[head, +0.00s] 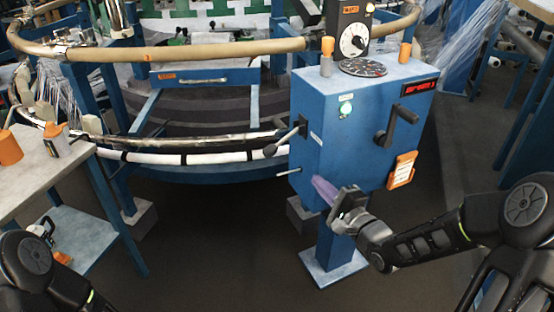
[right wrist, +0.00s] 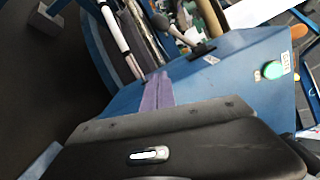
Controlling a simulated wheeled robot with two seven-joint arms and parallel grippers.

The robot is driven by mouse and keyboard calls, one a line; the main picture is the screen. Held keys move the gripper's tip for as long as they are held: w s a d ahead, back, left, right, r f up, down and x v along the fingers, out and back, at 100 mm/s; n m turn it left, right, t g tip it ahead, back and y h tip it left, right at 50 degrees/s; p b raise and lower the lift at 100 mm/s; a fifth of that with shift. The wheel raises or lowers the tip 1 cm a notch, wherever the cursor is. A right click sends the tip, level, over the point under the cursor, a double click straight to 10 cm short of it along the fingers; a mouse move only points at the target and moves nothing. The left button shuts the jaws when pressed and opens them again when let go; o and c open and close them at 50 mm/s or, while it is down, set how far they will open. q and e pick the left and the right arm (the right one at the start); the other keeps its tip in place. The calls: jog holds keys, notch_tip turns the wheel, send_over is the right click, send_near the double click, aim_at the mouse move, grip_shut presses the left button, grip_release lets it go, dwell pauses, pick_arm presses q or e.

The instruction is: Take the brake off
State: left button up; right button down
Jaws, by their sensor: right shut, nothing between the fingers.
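The blue control cabinet (head: 345,125) stands on a post right of centre. A black lever with a round knob (head: 270,150) sticks out from its left side; it also shows in the right wrist view (right wrist: 185,38). A black crank handle (head: 397,125) is on the front face. A red lit display (head: 419,88) is at the upper right; I cannot read it surely. My right gripper (head: 319,182), with purple fingers, is shut and empty at the cabinet's lower left edge, below and apart from the knobbed lever. Its fingers show in the right wrist view (right wrist: 157,90). My left gripper is out of view.
A green button (head: 345,107) and an orange tag (head: 402,170) are on the cabinet. A dial box (head: 352,35) stands on top. The loom's ring (head: 200,50) fills the back left. A side table (head: 35,172) is at left. The front floor is clear.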

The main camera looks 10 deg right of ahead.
aim_at(280, 143)
jog(key=shift+r+m, duration=0.35)
jog(key=shift+m, duration=0.75)
jog(key=shift+w+a, duration=0.1)
jog(key=shift+w, duration=0.05)
jog(key=w+a+r+b, duration=0.2)
jog(key=w+a, duration=0.4)
jog(key=w, duration=0.3)
jog(key=shift+a+b, duration=0.2)
jog(key=shift+b, duration=0.25)
